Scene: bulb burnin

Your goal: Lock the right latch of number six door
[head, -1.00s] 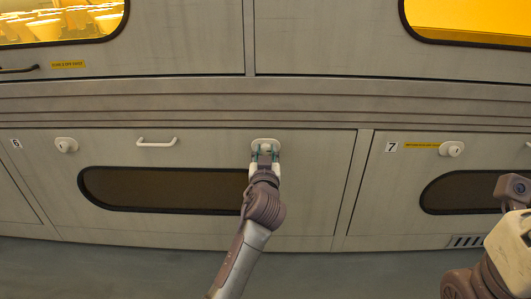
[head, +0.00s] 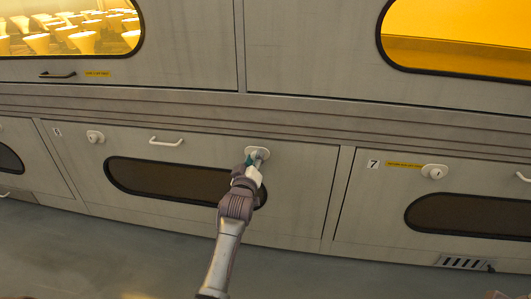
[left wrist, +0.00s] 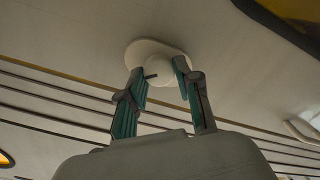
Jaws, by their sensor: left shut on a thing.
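The number six door (head: 300,180) is a pale lower panel with a dark oblong window, and it is closed. Its right latch (head: 263,152) is a white rounded plate with a knob near the door's upper right. My left gripper (head: 253,163) is shut on the latch knob. In the left wrist view, the white latch (left wrist: 150,50) sits between the two teal fingers of the gripper (left wrist: 165,75). The fingers partly cover the knob, so its turn angle is hard to read. My right gripper is not in view.
Door six also has a left latch (head: 96,136) and a white handle (head: 166,141). The number seven door (head: 365,215) with its own latch (head: 434,171) is to the right. Yellow-lit windows are above. The floor (head: 90,260) in front is clear.

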